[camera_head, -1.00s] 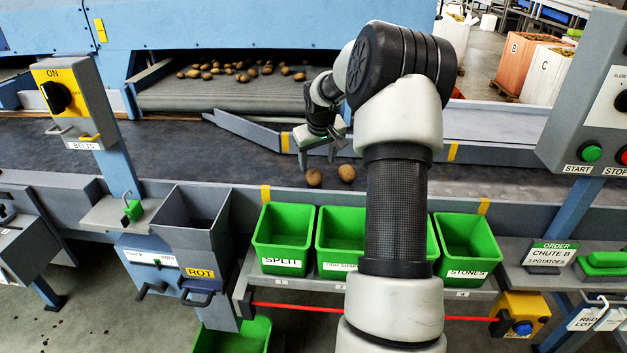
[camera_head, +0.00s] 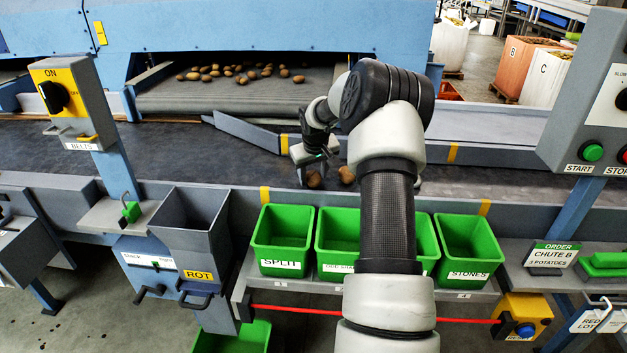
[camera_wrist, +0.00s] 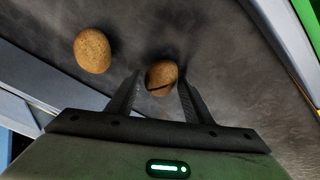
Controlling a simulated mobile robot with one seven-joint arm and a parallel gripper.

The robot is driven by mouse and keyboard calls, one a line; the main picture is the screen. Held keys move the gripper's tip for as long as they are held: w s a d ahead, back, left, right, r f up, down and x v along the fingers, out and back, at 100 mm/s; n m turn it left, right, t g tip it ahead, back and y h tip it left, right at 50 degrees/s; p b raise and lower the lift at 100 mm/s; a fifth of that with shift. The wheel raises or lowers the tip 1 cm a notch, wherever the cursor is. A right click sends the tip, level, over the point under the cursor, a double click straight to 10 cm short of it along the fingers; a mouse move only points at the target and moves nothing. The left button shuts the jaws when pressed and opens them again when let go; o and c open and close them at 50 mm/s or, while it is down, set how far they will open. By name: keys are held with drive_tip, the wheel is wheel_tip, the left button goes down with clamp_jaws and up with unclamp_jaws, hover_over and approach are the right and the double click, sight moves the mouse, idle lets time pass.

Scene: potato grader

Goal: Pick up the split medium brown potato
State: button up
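The split brown potato (camera_wrist: 161,76) lies on the dark belt, with a dark crack across it in the wrist view. My gripper (camera_wrist: 160,82) is open, with one finger on each side of this potato; I cannot tell whether either finger touches it. In the head view the potato (camera_head: 314,180) shows just below my gripper (camera_head: 314,175). A second brown potato (camera_wrist: 92,50) with no visible crack lies apart from the fingers. In the head view this second potato (camera_head: 346,175) is to the right, partly beside my arm.
Green bins stand along the belt's front edge, including the SPLIT bin (camera_head: 282,262) and the STONES bin (camera_head: 468,270). A grey ROT chute (camera_head: 190,240) stands left of them. A slanted guide rail (camera_head: 245,130) lies behind my gripper. More potatoes (camera_head: 240,72) lie on the far feeder.

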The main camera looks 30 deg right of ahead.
sight(313, 174)
drive_tip(key=c, duration=0.7)
drive_tip(key=shift+r, duration=0.1)
drive_tip(key=shift+c, duration=0.2)
wheel_tip(313, 174, up, 10)
drive_tip(key=shift+f+p, duration=0.1)
drive_tip(key=shift+p, duration=0.7)
